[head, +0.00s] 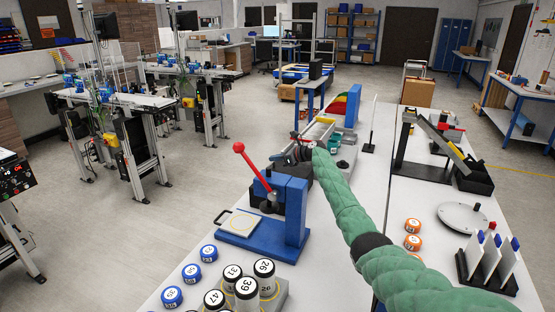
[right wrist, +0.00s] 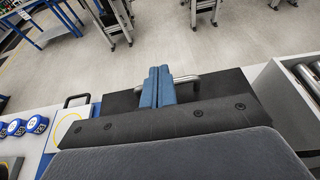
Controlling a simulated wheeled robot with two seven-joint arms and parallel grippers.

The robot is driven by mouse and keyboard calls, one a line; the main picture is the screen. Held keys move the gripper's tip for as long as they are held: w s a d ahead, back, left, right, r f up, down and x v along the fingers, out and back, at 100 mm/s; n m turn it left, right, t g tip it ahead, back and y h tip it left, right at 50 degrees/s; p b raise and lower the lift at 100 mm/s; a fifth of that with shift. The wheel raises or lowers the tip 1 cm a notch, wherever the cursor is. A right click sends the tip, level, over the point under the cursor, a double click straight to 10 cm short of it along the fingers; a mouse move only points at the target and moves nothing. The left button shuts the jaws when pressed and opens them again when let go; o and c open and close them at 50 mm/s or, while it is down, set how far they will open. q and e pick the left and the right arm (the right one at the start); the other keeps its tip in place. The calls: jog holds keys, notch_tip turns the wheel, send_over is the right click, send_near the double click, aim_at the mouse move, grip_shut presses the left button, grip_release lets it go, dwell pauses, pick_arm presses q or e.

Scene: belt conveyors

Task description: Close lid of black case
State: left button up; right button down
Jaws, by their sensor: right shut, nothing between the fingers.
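A black case (right wrist: 225,90) with a flat dark surface and a curved metal handle (right wrist: 188,78) is in the right wrist view. The two blue fingers of my right gripper (right wrist: 157,86) are together, with nothing between them. They overlap the handle in the picture; I cannot tell whether they touch it. In the head view my right gripper (head: 300,147) is at the end of the green-sleeved arm, low over the bench beyond the blue press. My left gripper is not in view.
A blue press (head: 290,205) with a red lever stands left of my arm. Numbered black-and-white cylinders (head: 264,280) and blue discs (head: 190,273) are at the near left. Orange discs (head: 412,242) and a card rack (head: 487,265) are at the right. A roller conveyor (right wrist: 303,85) flanks the case.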

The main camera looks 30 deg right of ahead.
jog(key=shift+s+d+r+p, duration=0.15)
jog(key=shift+r+p, duration=0.3)
jog(key=shift+r, duration=0.1)
jog(key=shift+s+d+r+b, duration=0.1)
jog(key=shift+s+d+b, duration=0.15)
jog(key=shift+b, duration=0.15)
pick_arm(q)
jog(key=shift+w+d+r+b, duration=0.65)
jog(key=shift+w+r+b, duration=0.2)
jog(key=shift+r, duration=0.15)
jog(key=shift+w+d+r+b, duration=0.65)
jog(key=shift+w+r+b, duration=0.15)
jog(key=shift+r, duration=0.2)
pick_arm(e)
jog(key=s+d+r, duration=0.3)
jog(key=s+r, duration=0.1)
jog(key=r, duration=0.4)
